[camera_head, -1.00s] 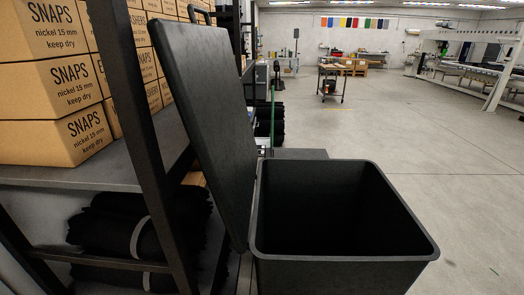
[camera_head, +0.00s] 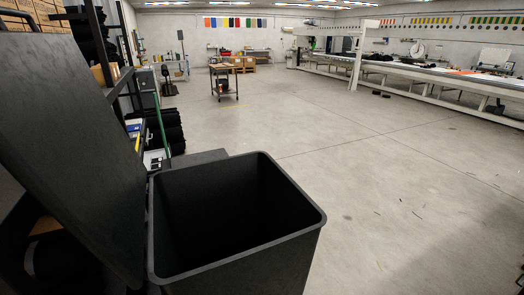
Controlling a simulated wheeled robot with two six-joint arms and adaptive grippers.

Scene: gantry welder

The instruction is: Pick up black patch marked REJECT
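I see no black patch marked REJECT that I can make out in the head view. Neither of my grippers is in view. A black open bin (camera_head: 285,246) stands close in front at the lower middle. Its tall lid (camera_head: 75,140) stands raised on its left side. The visible inside of the bin is dark, and its bottom is hidden.
Shelving with boxes (camera_head: 38,10) stands at the left. Black rolls (camera_head: 168,130) are stacked behind the bin. A dark cart (camera_head: 224,80) stands farther back. A long white gantry table (camera_head: 440,78) runs along the right. The concrete floor (camera_head: 400,170) between is mostly clear.

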